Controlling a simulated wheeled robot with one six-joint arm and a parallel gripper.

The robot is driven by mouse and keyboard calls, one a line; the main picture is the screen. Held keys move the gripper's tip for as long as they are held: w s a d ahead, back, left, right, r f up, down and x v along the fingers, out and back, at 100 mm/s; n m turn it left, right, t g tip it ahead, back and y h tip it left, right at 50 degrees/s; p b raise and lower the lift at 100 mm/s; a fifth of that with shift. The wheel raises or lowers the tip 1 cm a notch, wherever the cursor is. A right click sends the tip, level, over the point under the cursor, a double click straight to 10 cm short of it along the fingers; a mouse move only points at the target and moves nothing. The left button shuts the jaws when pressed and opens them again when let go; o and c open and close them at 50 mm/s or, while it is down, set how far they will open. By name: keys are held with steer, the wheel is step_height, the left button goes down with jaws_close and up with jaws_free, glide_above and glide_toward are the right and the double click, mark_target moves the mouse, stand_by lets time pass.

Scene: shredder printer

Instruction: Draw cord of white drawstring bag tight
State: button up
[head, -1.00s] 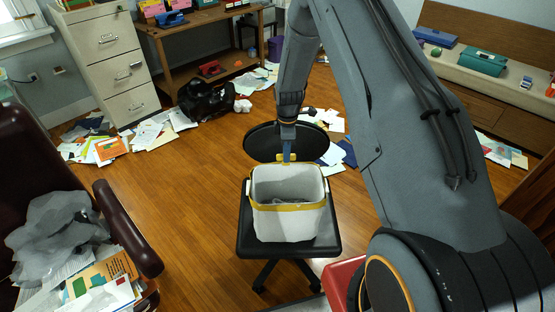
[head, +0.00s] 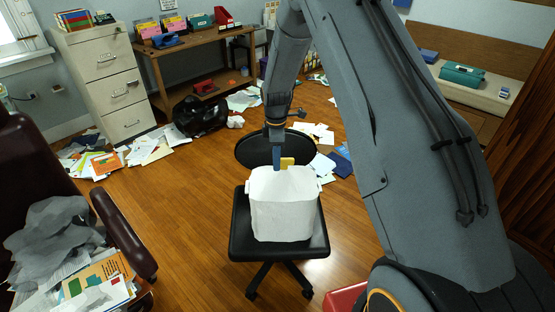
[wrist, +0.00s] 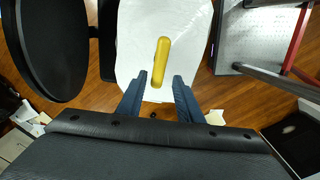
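The white drawstring bag (head: 283,210) stands upright on the seat of the black chair (head: 240,240). Its top now looks closed over, with no opening showing. A yellow piece of the cord (head: 287,162) stands up at the top of the bag. In the wrist view the yellow piece (wrist: 160,62) lies lengthwise on the white bag top (wrist: 185,30). My gripper (head: 277,165) is just above the bag top, beside the yellow piece in the head view. In the wrist view my gripper (wrist: 160,76) has its two blue fingers apart, with the yellow piece between and beyond the tips.
The chair's black backrest (head: 265,147) rises behind the bag. A brown armchair (head: 125,235) with papers and grey cloth is at the left. Papers and a black bag (head: 200,115) lie on the floor. A red object (head: 345,298) is at the front.

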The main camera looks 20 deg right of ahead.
steer(key=shift+d, duration=0.35)
steer(key=shift+r, duration=0.25)
step_height(320, 180, up, 7)
steer(key=shift+a+f+b, duration=0.1)
steer(key=shift+b, duration=1.15)
steer(key=shift+r, duration=0.25)
steer(key=shift+s, duration=0.1)
steer(key=s+r+m, duration=0.3)
steer(key=s+m, duration=0.5)
steer(key=s, duration=0.6)
steer(key=s+r+m+t+b, duration=0.1)
steer(key=s+r+m, duration=0.2)
steer(key=s+m, duration=0.4)
steer(key=s, duration=0.7)
steer(key=shift+s+m, duration=0.3)
steer(key=shift+m, duration=0.1)
